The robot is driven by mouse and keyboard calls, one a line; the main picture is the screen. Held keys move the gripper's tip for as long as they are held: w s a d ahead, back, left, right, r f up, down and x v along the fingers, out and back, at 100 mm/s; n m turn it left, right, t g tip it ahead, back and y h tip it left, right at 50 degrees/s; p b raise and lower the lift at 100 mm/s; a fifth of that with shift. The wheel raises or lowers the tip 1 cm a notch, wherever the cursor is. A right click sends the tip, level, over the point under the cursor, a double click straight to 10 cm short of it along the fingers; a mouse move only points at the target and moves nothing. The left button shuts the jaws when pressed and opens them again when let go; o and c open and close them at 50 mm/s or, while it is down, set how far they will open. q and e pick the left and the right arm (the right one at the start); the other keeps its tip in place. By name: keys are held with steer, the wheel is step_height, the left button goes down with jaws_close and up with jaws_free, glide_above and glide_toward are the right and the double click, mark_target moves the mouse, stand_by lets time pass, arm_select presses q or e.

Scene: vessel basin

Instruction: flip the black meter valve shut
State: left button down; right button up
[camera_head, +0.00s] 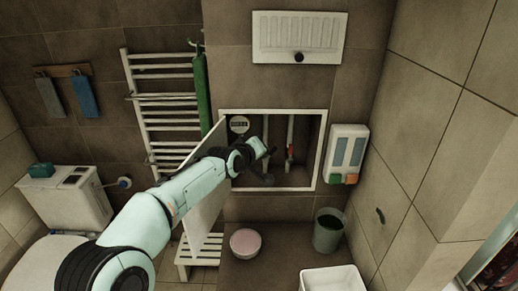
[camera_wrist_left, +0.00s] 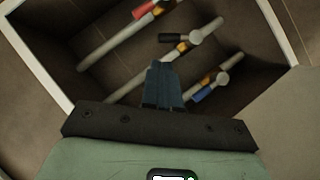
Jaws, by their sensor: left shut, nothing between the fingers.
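The black meter valve (camera_wrist_left: 172,37) shows in the left wrist view as a short black handle with a brass-coloured part, on the middle pipe inside the wall recess. Its handle lies at an angle to that pipe. My left gripper (camera_wrist_left: 160,66) is shut and empty, with its fingertips just below the black handle in that picture; whether they touch it I cannot tell. In the head view my left gripper (camera_head: 267,151) reaches into the white-framed recess (camera_head: 318,150). The black valve cannot be made out there. My right gripper is not in view.
A red-handled valve (camera_wrist_left: 145,9) and a blue-handled valve (camera_wrist_left: 204,95) sit on the neighbouring pipes. A round meter (camera_head: 239,124) is at the recess's upper left. An open white door panel (camera_head: 208,207) stands beside my left arm. A bin (camera_head: 328,232) stands below.

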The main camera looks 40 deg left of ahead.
mark_target(270, 154)
arm_select(q)
steer(key=p+x, duration=0.1)
steer(key=x, duration=0.5)
steer(key=shift+w, duration=0.2)
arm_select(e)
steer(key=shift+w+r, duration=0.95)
arm_select(q)
steer(key=shift+a+f, duration=0.1)
steer(key=shift+w+d+f, duration=0.1)
steer(key=shift+w+d, duration=0.15)
steer(key=shift+d, duration=0.1)
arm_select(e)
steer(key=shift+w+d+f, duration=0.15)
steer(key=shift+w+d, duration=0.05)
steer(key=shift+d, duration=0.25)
